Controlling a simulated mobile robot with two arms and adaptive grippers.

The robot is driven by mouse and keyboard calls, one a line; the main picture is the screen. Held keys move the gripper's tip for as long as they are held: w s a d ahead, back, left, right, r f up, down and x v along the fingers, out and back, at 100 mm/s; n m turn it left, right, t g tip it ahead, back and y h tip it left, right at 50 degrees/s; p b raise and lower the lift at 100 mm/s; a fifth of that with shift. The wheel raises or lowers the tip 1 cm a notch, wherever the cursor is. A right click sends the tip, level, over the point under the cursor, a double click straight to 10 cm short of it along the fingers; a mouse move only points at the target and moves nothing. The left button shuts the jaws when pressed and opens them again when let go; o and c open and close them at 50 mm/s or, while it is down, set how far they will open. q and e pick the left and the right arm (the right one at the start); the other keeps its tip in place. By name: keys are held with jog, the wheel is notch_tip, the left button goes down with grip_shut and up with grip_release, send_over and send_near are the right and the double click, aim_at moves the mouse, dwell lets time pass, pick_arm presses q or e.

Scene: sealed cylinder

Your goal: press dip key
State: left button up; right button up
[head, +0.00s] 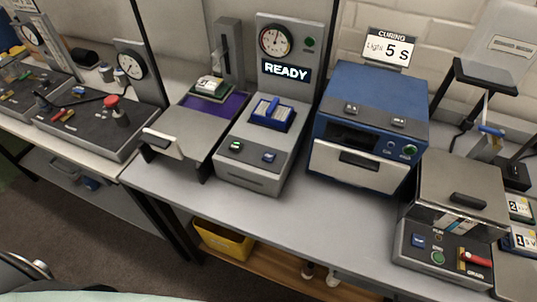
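A grey machine (228,167) with a lit READY display (286,71) stands on the bench left of centre. Its sloped front has a green key (236,146) on the left and a blue key (269,157) on the right. Their markings are too small to read, so I cannot tell which one is the dip key. A blue holder (272,114) with a pale insert sits on its top. A round gauge (275,40) and a green button (309,42) are on its back panel.
A unit with a purple bed (222,104) stands close on the left. A blue oven-like box (401,98) under a CURING 5 S sign (389,48) is to the right. A lidded grey machine (440,241) is at front right. Bare bench (300,215) lies in front of the READY machine.

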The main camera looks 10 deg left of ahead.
pick_arm(q)
grip_shut()
dwell(0.5)
jog(key=shift+a, duration=0.1)
dwell(1.1)
